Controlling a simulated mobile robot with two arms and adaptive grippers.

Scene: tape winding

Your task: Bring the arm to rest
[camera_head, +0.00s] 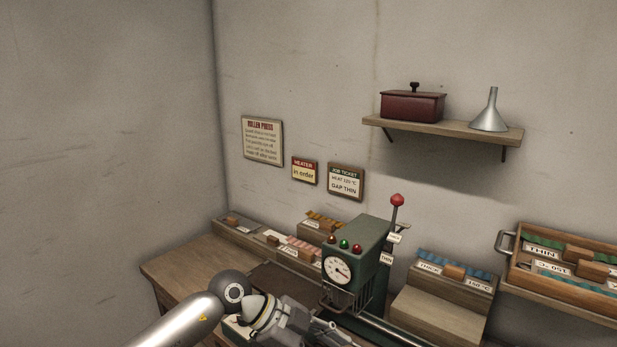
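My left arm comes in from the lower left and bends at a dark round joint. Its gripper (338,333) is at the bottom of the view, just in front of the green roller press (353,248). The fingers are small and partly cut off by the lower edge, so I cannot tell whether they are open or shut, or whether they touch the press. My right gripper is not in view. The press has a white dial (338,270), red and green lamps and an upright lever with a red knob (397,200).
A wooden bench (177,268) runs along the wall. Labelled wooden holders stand behind and right of the press, including one marked THICK (440,300). A handled tray (570,303) is at right. A shelf (450,132) holds a red box (412,106) and a funnel (490,115).

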